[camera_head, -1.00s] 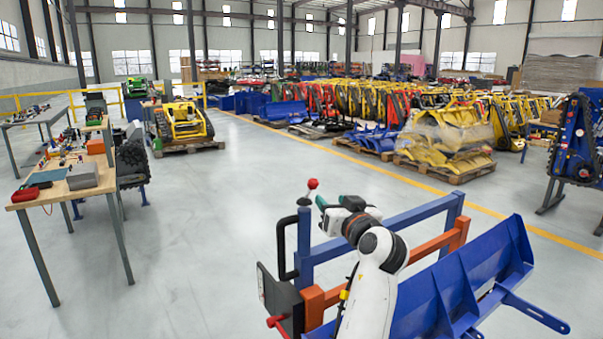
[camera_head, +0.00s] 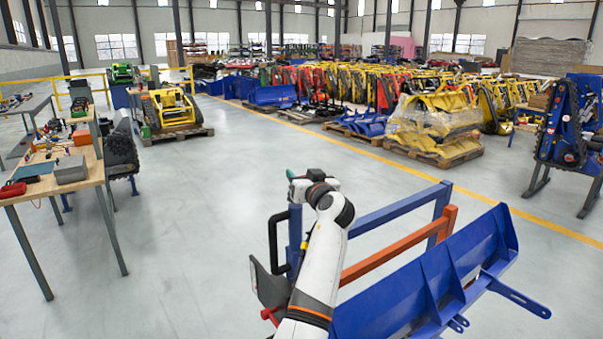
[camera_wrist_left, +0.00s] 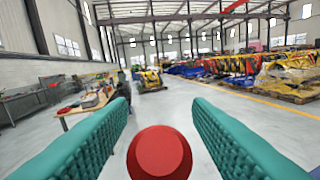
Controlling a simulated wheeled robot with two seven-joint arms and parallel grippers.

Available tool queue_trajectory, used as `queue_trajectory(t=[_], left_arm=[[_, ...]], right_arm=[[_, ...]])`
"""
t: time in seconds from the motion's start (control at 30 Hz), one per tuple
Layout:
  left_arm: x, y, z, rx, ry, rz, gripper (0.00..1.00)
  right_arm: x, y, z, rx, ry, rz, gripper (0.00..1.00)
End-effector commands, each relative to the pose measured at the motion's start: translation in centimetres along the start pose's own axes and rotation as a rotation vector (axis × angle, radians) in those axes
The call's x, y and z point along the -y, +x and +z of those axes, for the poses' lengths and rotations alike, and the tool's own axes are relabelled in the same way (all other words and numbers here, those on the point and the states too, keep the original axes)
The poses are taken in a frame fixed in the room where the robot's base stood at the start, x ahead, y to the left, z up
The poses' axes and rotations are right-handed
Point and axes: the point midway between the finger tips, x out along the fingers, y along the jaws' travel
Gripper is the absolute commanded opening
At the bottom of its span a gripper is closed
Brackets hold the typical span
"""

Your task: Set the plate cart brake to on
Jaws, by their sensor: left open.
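The plate cart (camera_head: 380,212) has a blue and orange frame and carries a blue plate (camera_head: 425,285) along its right side. My left gripper (camera_head: 291,175) is at the top of the cart's blue corner post. In the left wrist view the red ball knob (camera_wrist_left: 160,153) of the brake lever is between the two open green fingers, with gaps at both sides. The knob and lever are hidden in the head view, so I cannot tell the lever's angle. My right gripper is not in view.
A black handle (camera_head: 274,235) curves beside the post. A wooden workbench (camera_head: 85,182) with tools stands at the left. A wrapped yellow load (camera_head: 435,125) sits on a pallet behind the cart. The grey floor between bench and cart is clear.

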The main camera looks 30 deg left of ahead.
Motion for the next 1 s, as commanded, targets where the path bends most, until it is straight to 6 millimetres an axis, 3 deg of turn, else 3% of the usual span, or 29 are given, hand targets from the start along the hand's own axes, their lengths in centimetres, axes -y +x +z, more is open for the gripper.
queue_trajectory(t=[0.27, 0.57, 1.0], left_arm=[[0.0, 0.2, 0.0, 0.0, 0.0, 0.0, 0.45], [0.0, 0.2, 0.0, 0.0, 0.001, 0.0, 0.0], [1.0, 1.1, 0.3, -0.048, -0.012, -0.008, 0.0]], right_arm=[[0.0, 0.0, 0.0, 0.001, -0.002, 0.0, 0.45], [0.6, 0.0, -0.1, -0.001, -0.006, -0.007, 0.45], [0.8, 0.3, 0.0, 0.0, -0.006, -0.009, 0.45]])
